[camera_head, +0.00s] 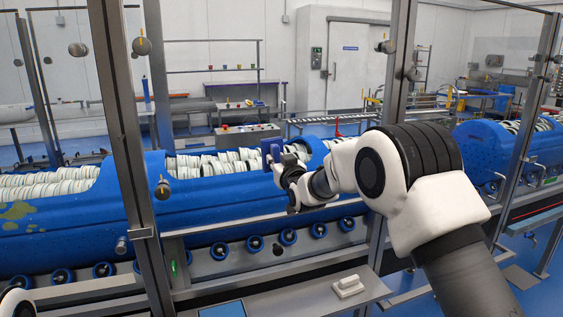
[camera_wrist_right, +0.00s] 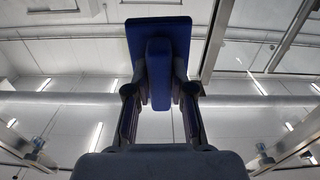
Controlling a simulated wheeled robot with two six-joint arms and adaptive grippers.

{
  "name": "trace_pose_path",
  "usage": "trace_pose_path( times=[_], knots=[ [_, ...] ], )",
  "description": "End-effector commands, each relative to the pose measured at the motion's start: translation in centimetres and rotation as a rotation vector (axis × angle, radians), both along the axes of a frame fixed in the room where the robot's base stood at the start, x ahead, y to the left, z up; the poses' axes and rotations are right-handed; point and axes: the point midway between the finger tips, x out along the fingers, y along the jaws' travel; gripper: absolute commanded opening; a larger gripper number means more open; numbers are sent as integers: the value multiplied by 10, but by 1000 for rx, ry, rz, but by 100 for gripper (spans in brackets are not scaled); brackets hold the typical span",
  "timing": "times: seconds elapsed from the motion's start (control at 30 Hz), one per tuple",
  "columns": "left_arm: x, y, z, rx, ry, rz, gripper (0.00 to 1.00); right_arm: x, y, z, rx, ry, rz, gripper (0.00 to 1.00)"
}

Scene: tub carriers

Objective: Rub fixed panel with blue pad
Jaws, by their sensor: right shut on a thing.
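My right gripper (camera_head: 287,168) is shut on the blue pad (camera_head: 271,150), which it holds up in front of the blue tub carriers. In the right wrist view the flat pad (camera_wrist_right: 133,40) sits beyond the fingertips, with its block-like grip (camera_wrist_right: 158,75) between both fingers. A clear panel seems to stand in the metal frame at the left; its edges are hard to see. Olive smears (camera_head: 18,211) show there in front of the blue carrier, probably on that panel. The pad appears well to the right of the smears. My left gripper is out of view.
Metal posts (camera_head: 125,140) and (camera_head: 398,90) with round knobs stand on either side of my right gripper. The blue carrier (camera_head: 75,222) full of pale discs lies behind on rollers. A ledge in front holds a white block (camera_head: 348,286).

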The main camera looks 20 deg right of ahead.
Motion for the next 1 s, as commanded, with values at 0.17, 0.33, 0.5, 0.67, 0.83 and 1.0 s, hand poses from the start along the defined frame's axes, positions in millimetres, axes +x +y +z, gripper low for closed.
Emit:
trace_pose_path(
  times=[0.17, 0.33, 0.5, 0.67, 0.83, 1.0],
  knots=[
    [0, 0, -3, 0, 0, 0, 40, -4, -1, 0, 1, -2, -1, 0],
    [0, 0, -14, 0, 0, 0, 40, -23, -2, -2, 1, -1, -1, 0],
    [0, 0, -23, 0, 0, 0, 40, -43, -2, -2, 1, -1, -1, 0],
    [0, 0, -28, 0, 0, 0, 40, -58, -3, -1, 1, -1, -1, 0],
    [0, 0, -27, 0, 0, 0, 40, -60, -3, 1, 1, -1, -1, 0],
    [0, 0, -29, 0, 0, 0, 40, -63, -3, 0, 1, -1, -1, 0]
  ],
)
